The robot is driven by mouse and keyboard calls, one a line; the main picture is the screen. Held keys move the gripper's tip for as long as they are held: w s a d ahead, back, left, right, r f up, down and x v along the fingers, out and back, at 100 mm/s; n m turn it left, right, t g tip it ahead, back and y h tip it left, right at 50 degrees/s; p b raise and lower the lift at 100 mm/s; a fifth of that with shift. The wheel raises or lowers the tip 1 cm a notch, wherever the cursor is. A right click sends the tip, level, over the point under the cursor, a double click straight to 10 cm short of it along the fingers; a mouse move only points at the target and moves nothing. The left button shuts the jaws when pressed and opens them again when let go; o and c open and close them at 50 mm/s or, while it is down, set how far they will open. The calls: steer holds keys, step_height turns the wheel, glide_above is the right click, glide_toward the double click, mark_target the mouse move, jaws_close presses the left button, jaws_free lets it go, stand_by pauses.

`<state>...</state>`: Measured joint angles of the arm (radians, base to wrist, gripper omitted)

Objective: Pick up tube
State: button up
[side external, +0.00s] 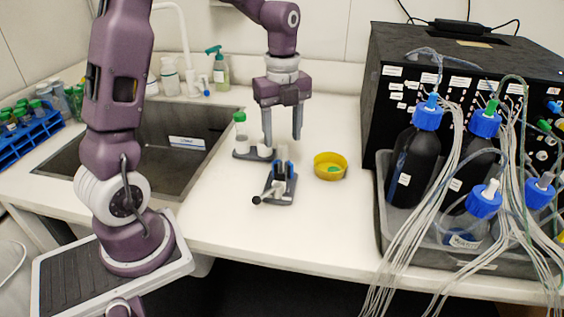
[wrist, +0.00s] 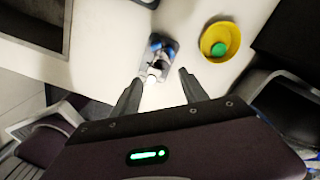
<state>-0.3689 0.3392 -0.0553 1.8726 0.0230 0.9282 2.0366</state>
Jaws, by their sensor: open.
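A white tube with a green cap (side external: 240,132) stands upright in a small dark holder (side external: 242,155) on the counter, left of my gripper in the side view. My gripper (side external: 282,138) is open, pointing down, with nothing seen between its fingers. In the wrist view, my gripper (wrist: 160,76) frames a small grey stand with blue parts (wrist: 160,52) and a white piece. That grey and blue stand (side external: 281,184) is just below and in front of the fingers in the side view. I cannot tell whether its white piece is a tube.
A yellow bowl (side external: 331,166) with a green item inside is right of the stand; the bowl also shows in the wrist view (wrist: 221,40). A sink (side external: 150,150) lies left. A grey tray of bottles (side external: 385,205) and a black box (side external: 455,65) stand right. Front counter is clear.

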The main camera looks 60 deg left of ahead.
mark_target(282, 153)
steer(key=f, duration=0.2)
steer(key=a+f, duration=0.1)
steer(key=f, duration=0.4)
steer(key=shift+w+a, duration=0.15)
steer(key=shift+w, duration=0.2)
jaws_close()
